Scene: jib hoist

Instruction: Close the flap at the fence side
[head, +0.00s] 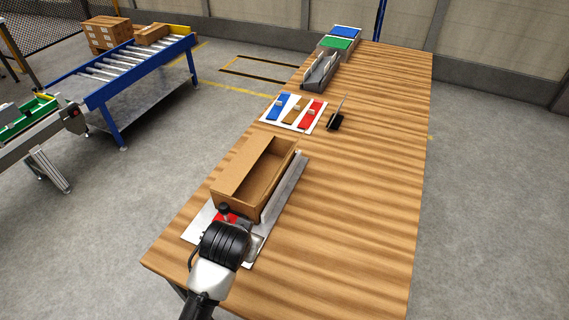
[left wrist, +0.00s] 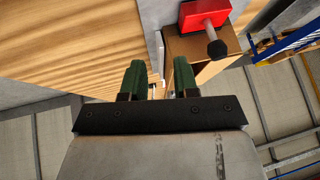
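An open cardboard box (head: 264,178) sits on a fixture plate (head: 196,232) on the wooden table. A long brown panel, seemingly a flap (head: 238,168), runs along its left side, toward the fence; its exact angle is hard to tell. A red block with a black knob (head: 226,214) is at the box's near end. It also shows in the left wrist view (left wrist: 204,14), above a part of the box (left wrist: 200,48). My left gripper (left wrist: 158,80) is open, its green fingers apart with nothing between them, near the box's near end. My right gripper is out of view.
Beyond the box lie a white board (head: 270,118) with blue, brown and red pieces, a small black stand (head: 335,122), a grey channel (head: 320,72) and green and blue bins (head: 338,43). A roller conveyor (head: 130,68) and fence (head: 40,25) stand left. The table's right half is clear.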

